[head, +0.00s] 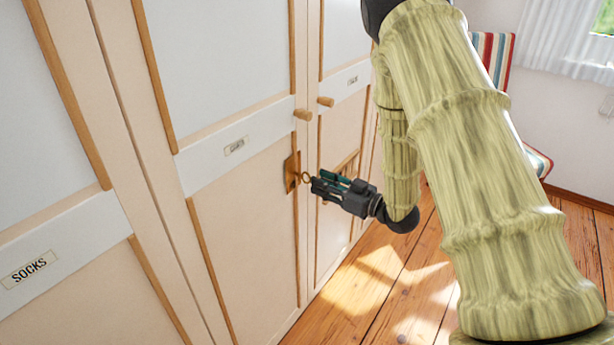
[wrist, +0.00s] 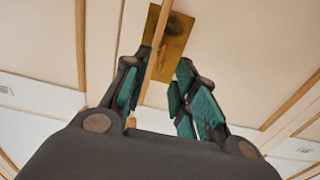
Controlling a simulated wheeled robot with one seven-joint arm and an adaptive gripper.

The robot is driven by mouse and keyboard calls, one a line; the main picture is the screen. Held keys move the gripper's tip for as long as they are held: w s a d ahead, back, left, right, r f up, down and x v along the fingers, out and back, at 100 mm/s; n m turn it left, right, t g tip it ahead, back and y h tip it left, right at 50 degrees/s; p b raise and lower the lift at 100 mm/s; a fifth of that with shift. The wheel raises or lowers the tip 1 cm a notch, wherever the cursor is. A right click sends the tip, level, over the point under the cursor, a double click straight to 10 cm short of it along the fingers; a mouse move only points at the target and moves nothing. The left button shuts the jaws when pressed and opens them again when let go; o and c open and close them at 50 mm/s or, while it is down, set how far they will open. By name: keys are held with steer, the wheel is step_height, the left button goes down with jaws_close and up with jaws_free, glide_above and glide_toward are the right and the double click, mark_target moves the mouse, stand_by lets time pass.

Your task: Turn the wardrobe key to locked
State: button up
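The wardrobe key (head: 306,177) shows in the head view as a small brass ring standing out from a brass lock plate (head: 291,172) on the wardrobe door. My gripper (head: 312,184) is at the key, its fingertips pointing at the plate and very close to the ring. I cannot tell whether they touch it. In the wrist view my gripper (wrist: 165,66) has its two teal-padded fingers apart, with the brass plate (wrist: 174,34) just beyond the tips.
Two wooden knobs (head: 303,114) (head: 325,101) sit above the lock on the closed wardrobe doors (head: 220,60). A label reading SOCKS (head: 29,269) is at lower left. A striped chair (head: 497,50) stands behind my arm. Wooden floor (head: 365,290) is open at the wardrobe's foot.

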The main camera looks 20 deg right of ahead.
mark_target(306, 177)
steer(key=shift+p+x, duration=0.3)
steer(key=shift+x, duration=2.65)
steer(key=shift+c, duration=0.4)
jaws_close()
